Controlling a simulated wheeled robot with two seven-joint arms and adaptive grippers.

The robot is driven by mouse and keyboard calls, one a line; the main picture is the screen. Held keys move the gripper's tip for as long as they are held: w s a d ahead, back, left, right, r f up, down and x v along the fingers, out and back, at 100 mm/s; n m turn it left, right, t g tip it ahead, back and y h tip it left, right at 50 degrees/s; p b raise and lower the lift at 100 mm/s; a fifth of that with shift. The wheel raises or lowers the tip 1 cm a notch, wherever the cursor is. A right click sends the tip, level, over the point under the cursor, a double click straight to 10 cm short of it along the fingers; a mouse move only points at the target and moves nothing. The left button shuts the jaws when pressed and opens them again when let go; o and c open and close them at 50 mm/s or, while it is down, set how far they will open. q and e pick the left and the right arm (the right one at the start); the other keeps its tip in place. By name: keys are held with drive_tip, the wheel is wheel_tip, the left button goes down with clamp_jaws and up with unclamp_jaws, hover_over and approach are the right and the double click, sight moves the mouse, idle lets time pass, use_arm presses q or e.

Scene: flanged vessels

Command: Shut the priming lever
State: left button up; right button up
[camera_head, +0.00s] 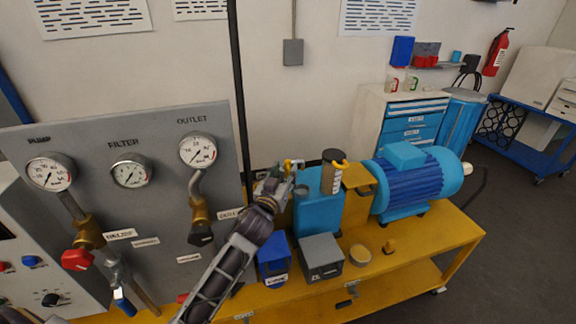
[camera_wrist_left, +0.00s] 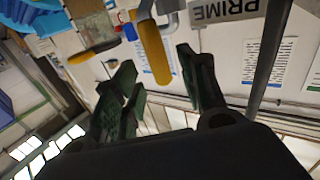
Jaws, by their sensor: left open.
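The priming lever (camera_wrist_left: 155,55) has a yellow grip on a grey metal stem, beside a white PRIME label (camera_wrist_left: 225,11) in the left wrist view. In the head view its yellow part (camera_head: 290,163) shows small above the blue pump block (camera_head: 318,212). My left gripper (camera_head: 279,178) is at the lever, partly covering it. In the wrist view the open fingers (camera_wrist_left: 160,64) appear on either side of the yellow grip; contact cannot be told. The lever's base is partly hidden. My right gripper is not in view.
The blue motor (camera_head: 415,182) is to the right on the yellow bench (camera_head: 430,240). The gauge panel (camera_head: 100,200) stands left, and a dark vertical pole (camera_head: 238,90) rises behind my arm.

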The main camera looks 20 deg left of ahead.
sight(287, 168)
use_arm(q)
drive_tip(key=shift+w+p, duration=0.35)
drive_tip(key=shift+w, duration=1.75)
clamp_jaws()
